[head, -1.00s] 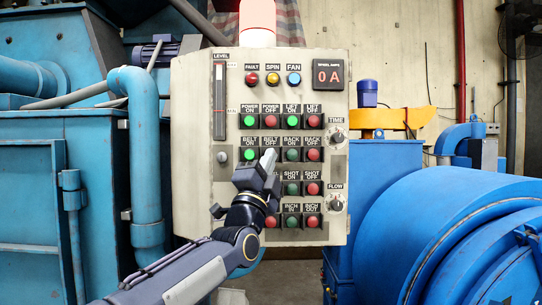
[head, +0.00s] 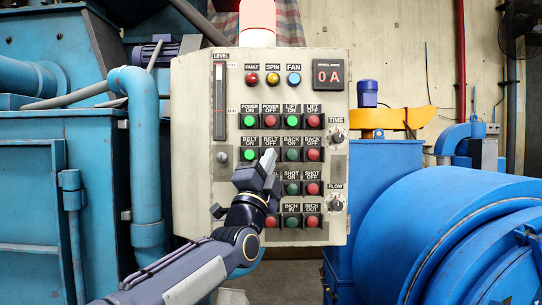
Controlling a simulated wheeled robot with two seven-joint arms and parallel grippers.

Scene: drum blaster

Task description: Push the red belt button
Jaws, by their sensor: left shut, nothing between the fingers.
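The control panel (head: 188,200) faces me in the middle of the head view, with rows of green and red buttons. The belt buttons are in the second row at the left: the green belt-on button (head: 249,154) is bright and in plain view. The red button under the BELT OFF label (head: 271,141) is hidden behind my fingertips. My left gripper (head: 268,160) is shut and empty, its fingertips over that button's place. I cannot tell whether they touch it. My right gripper is not in view.
The power buttons sit above and the back buttons (head: 313,155) to the right, close to my fingers. A blue pipe (head: 146,150) runs left of the panel. A large blue drum (head: 450,240) stands at the right.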

